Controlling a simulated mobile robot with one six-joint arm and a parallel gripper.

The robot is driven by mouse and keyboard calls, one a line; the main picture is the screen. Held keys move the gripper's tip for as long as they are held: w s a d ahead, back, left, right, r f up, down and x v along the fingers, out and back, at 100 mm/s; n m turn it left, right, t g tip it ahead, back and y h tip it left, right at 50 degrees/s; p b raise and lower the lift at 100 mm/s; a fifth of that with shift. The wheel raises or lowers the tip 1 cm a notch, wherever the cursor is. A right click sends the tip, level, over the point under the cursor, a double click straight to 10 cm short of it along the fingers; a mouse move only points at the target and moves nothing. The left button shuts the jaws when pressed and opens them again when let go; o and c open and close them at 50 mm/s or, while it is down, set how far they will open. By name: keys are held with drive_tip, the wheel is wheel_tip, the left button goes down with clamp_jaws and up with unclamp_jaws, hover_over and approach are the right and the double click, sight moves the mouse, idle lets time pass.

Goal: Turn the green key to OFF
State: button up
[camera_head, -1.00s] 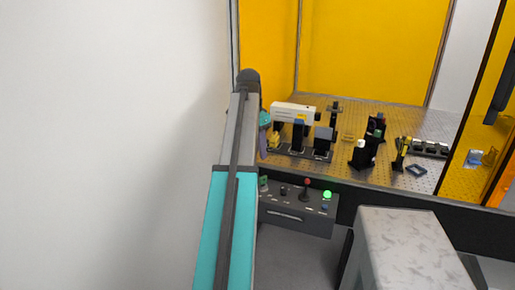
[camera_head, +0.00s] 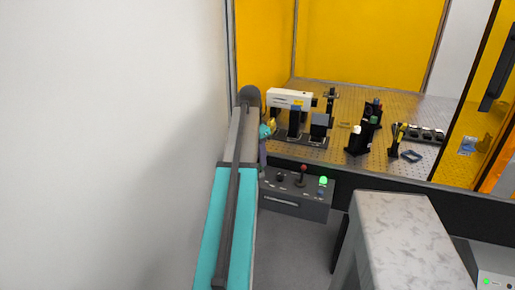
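A dark grey control box (camera_head: 295,205) stands in front of the optical bench, with a row of controls on its sloped top. The green key is not visible now; the left end of the box, where a green piece showed earlier, is behind my arm. My arm reaches forward from the bottom of the view. Its teal wrist and a greyish end piece, likely part of my gripper (camera_head: 262,157), show just right of the arm, over the box's left end. The fingertips are hidden, so I cannot tell whether they touch anything.
The box also carries a black knob (camera_head: 280,177), a red-topped lever (camera_head: 303,170) and a lit green lamp (camera_head: 323,180). Optical mounts stand on the perforated bench (camera_head: 335,155) behind. A speckled grey block (camera_head: 395,215) stands at right, a white wall (camera_head: 100,140) at left.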

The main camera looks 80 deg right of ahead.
sight(260, 169)
drive_tip(key=shift+s+d+f, duration=0.1)
drive_tip(key=shift+f, duration=0.9)
drive_tip(key=shift+s+d+f, duration=0.1)
drive_tip(key=shift+f, duration=0.9)
clamp_jaws()
drive_tip(key=shift+p, duration=0.3)
